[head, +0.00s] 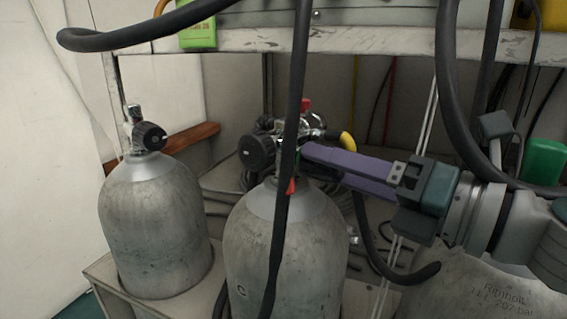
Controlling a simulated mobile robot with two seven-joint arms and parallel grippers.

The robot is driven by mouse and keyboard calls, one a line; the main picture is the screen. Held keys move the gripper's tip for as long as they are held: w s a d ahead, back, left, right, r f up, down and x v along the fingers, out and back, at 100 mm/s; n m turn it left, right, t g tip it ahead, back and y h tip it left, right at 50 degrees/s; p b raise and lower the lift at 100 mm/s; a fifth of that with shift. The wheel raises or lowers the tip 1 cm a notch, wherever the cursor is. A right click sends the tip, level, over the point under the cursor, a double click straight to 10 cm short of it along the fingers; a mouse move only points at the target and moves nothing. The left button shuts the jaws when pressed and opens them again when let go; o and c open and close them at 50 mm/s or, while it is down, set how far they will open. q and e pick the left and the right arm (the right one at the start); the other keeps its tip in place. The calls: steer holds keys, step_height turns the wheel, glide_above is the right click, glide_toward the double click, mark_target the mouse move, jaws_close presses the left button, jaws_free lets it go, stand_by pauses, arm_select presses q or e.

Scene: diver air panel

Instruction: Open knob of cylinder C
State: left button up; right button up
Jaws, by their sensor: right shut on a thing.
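The middle grey cylinder (310,240) stands in the front and bears a mark that looks like a C. Its valve carries a black round knob (257,152) on the left side, with red and yellow parts near it. My right gripper (320,162) comes in from the right, its long purple fingers reaching the right side of this valve. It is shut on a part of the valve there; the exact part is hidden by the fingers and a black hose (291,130). My left gripper is not in view.
Another cylinder (155,225) with a black knob (149,135) stands on the left. A third (480,292) is partly visible at lower right. A shelf edge (380,40) runs above. Black hoses hang down, one crossing before the middle valve. A green object (543,162) is at right.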

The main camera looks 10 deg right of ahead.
jaws_close()
